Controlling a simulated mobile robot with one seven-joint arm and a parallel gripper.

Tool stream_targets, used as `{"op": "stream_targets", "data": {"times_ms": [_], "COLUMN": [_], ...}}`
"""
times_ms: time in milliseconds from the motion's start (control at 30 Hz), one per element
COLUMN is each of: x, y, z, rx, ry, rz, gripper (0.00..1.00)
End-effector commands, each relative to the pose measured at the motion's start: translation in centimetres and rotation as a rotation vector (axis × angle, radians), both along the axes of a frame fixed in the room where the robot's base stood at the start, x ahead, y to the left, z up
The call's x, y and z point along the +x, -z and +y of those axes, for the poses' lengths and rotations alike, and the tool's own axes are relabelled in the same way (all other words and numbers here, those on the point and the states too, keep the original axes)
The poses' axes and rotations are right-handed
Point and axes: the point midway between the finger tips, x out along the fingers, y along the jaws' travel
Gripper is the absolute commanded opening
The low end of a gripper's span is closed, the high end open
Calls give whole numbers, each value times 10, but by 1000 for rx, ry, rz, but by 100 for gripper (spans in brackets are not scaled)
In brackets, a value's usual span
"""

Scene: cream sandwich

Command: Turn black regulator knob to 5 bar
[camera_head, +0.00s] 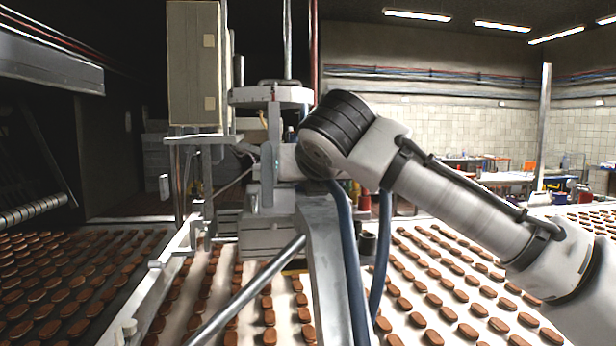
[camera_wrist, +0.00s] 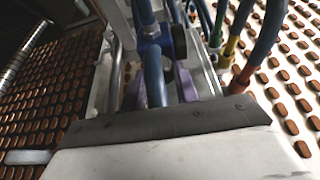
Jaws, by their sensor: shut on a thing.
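In the wrist view, the broad pale and dark grey body of my gripper fills the bottom, and its narrow fingers (camera_wrist: 160,85) reach up from it. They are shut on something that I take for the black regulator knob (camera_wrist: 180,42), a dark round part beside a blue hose. The hose hides much of the grip, and I cannot read a scale or pressure value. In the head view, my arm reaches in from the right to the machine (camera_head: 270,235) at the centre. The fingers and knob are hidden there.
Blue hoses (camera_head: 350,255) hang in front of the machine, and coloured hose fittings (camera_wrist: 238,72) stand close to the right of my gripper. A grey cabinet (camera_head: 194,65) rises behind. Belts with rows of brown biscuits (camera_head: 60,270) run on both sides.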

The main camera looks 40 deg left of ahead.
Motion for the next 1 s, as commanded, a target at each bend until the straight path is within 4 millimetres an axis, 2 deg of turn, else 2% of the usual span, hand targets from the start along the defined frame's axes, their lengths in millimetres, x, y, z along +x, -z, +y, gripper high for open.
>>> {"op": "stream_targets", "data": {"times_ms": [167, 600, 1000], "x": [0, 1, 2], "y": [-2, -1, -1], "z": [0, -1, -2], "rx": [24, 244, 269], "ry": [-1, -2, 0], "rz": [28, 284, 310], "gripper": [8, 8, 8]}}
